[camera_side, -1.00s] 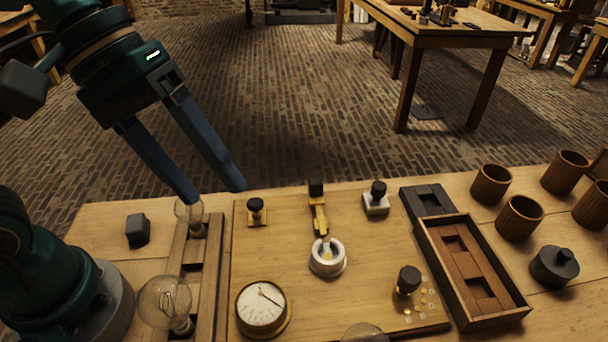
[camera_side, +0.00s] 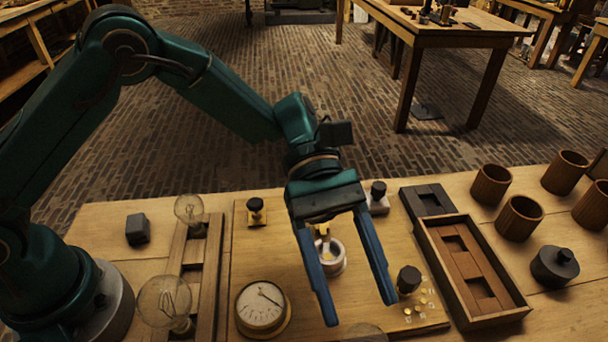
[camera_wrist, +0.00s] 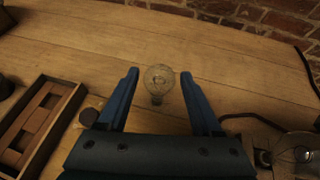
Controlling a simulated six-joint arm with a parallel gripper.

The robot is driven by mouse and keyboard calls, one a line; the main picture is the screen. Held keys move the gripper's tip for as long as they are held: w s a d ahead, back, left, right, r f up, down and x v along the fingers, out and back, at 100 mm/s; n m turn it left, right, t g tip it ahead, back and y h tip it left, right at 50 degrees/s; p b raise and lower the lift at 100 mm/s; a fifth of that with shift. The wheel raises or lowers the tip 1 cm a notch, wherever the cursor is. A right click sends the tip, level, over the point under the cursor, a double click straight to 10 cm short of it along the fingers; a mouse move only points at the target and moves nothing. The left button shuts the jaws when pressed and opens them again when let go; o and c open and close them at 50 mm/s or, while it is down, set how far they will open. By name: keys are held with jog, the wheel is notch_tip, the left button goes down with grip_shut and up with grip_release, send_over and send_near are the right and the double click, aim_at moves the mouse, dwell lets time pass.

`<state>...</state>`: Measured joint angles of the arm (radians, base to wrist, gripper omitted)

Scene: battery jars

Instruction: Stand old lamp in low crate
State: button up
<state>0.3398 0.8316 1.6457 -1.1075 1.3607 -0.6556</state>
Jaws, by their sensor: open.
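A clear glass lamp (camera_wrist: 158,78) stands between and beyond my open fingers in the wrist view. In the side view, only the top of a lamp (camera_side: 365,332) shows at the bottom edge. My gripper (camera_side: 359,308) points down, open and empty, above the front of the bench; in the wrist view its fingers (camera_wrist: 160,75) flank the lamp without visible contact. The low crate (camera_side: 497,319) is a dark tray with a brown insert and two empty square recesses, right of my gripper. It also shows at the left of the wrist view (camera_wrist: 66,112).
Two more glass lamps (camera_side: 165,298) (camera_side: 188,208) sit at a wooden rack (camera_side: 208,290) on the left. Several wooden cups (camera_side: 520,218) are at right.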

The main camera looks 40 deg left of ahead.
aim_at(366, 339)
jog(key=shift+x, duration=2.6)
jog(key=shift+s, duration=0.15)
jog(key=shift+c, duration=0.3)
jog(key=shift+a, duration=0.1)
jog(key=c, duration=1)
jog(key=shift+f, duration=0.15)
